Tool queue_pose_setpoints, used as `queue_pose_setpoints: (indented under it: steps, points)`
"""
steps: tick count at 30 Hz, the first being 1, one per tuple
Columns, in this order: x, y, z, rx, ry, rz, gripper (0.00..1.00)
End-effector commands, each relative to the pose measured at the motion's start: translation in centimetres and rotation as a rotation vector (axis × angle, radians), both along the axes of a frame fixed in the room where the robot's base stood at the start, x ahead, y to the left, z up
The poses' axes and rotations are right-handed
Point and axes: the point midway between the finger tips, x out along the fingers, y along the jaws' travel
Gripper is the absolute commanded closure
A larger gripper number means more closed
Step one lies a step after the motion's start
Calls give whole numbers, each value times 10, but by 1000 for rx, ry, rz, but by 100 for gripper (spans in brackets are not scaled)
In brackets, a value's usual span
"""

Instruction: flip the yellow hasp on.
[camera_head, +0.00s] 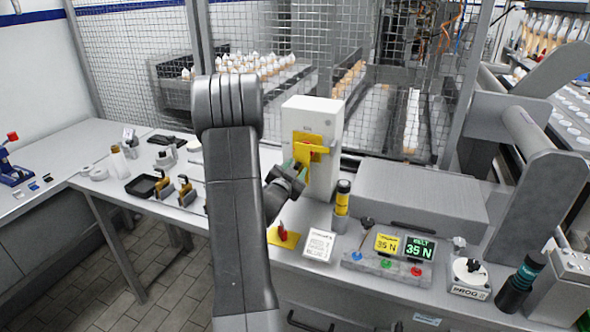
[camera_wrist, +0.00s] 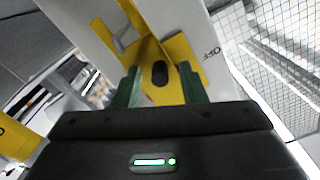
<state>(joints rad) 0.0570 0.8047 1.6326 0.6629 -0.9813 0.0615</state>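The yellow hasp (camera_head: 314,150) is on the front of an upright white box (camera_head: 325,115), with a bit of red behind it. My gripper (camera_head: 298,168) is right in front of the box, at the lower part of the hasp. In the wrist view my gripper (camera_wrist: 161,72) has its green fingers apart, with yellow visible between them. Contact cannot be told.
A black and yellow cylinder (camera_head: 342,198) stands close to the right of the box. A button panel (camera_head: 386,265) and a grey case (camera_head: 420,200) are further right. Small tools and a black tray (camera_head: 142,186) lie to the left. Wire mesh stands behind.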

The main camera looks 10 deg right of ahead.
Motion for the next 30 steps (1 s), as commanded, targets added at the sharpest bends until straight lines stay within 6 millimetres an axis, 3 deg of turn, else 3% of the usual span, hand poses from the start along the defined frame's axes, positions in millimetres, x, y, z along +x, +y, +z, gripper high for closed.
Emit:
queue_pose_setpoints:
  steps: [4,9,20,30]
  points:
    - [0,0,0,0,0,0,66]
    - [0,0,0,0,0,0,99]
    - [-2,0,-2,1,-1,10,100]
    - [-15,2,-7,0,-2,115,100]
